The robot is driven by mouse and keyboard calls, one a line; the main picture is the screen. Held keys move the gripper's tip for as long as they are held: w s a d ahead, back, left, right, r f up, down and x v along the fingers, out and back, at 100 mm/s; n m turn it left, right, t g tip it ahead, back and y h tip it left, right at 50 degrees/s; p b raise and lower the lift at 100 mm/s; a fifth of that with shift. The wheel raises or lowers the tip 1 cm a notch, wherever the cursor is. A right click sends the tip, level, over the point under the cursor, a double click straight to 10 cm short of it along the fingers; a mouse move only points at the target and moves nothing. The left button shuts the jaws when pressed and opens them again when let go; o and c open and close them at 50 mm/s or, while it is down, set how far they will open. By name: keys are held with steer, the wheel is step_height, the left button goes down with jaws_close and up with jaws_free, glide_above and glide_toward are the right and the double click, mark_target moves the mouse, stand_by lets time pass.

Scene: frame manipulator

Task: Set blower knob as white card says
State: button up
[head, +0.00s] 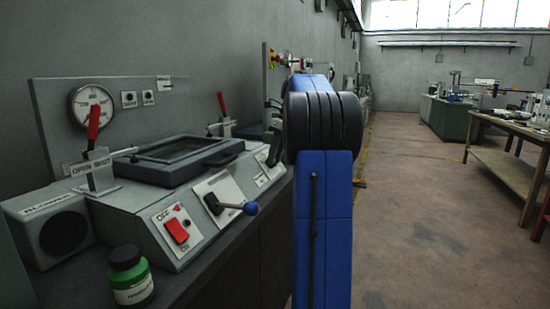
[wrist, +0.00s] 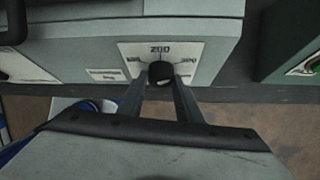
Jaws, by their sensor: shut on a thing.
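In the wrist view, a round black knob (wrist: 161,71) sits on a white dial plate (wrist: 160,50) on the front of a grey housing. The number 200 is printed above the knob, with lines and smaller marks to either side. My gripper (wrist: 163,86) has one finger on each side of the knob and is shut on it. The knob's pointer direction cannot be made out. In the head view my blue arm hides the gripper and knob. Small white labels stand on the back panel, one at its top edge (head: 164,82); their text is too small to read.
The grey machine has a red switch (head: 177,231), a blue-tipped lever (head: 248,208), a red-handled lever (head: 94,125) with an OPEN SHUT label, and a gauge (head: 91,105). A green bottle (head: 130,278) stands on the bench in front.

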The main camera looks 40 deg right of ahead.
steer(key=shift+y, duration=0.3)
stand_by(0.4)
steer(key=o, duration=1)
steer(key=shift+o, duration=0.2)
steer(key=v, duration=1.7)
steer(key=shift+r, duration=0.2)
steer(key=shift+d, duration=0.1)
